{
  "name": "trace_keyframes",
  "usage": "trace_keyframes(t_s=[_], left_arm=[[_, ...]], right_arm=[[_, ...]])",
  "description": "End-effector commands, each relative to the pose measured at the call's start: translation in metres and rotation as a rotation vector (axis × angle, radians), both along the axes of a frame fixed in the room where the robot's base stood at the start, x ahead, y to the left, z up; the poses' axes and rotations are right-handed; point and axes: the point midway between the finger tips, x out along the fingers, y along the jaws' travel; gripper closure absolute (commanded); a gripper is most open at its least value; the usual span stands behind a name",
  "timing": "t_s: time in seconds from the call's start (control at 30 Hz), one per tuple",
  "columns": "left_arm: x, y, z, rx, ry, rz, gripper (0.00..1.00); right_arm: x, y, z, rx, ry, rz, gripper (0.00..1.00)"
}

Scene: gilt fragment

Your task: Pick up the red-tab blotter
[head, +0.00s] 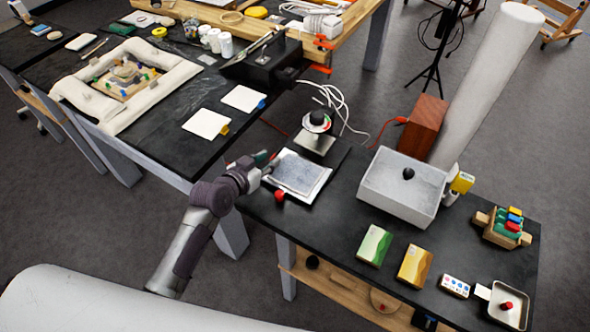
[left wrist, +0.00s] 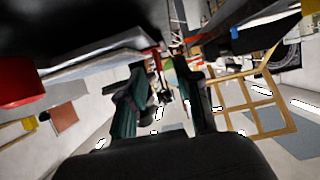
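The red-tab blotter (head: 299,174) is a grey sheet with a pale border, lying on the near end of the dark bench on the right. Its red tab (head: 279,196) is at the near-left corner. My left gripper (head: 267,164) is at the blotter's left edge, close to it; I cannot tell whether it touches. In the left wrist view the dark fingers (left wrist: 162,100) stand apart with nothing clearly between them. A pale slab edge (left wrist: 95,66) and a red knob-like piece (left wrist: 20,88) show at the left there. My right gripper is not in view.
A white-topped stand with a dark knob (head: 316,124) is just behind the blotter. A white box (head: 388,201) stands to its right. Two white sheets, one yellow-tabbed (head: 207,123) and one blue-tabbed (head: 244,98), lie on the left table. A gap separates the tables.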

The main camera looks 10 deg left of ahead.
Motion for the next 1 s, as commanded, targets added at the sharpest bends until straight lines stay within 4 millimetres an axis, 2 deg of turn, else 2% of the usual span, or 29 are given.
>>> trace_keyframes(t_s=[0.13,0.43,0.63,1.0], left_arm=[[0.016,-0.006,-0.006,-0.001,0.0,0.0,0.67],[0.02,-0.007,-0.009,0.0,0.0,0.0,0.67],[0.019,-0.007,-0.009,0.0,0.0,0.0,0.98],[0.019,-0.007,-0.008,0.0,0.0,0.0,1.0]], right_arm=[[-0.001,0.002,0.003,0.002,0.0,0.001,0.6],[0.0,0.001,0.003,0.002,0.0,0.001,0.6],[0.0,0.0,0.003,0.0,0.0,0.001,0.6],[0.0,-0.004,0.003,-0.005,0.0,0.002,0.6]])
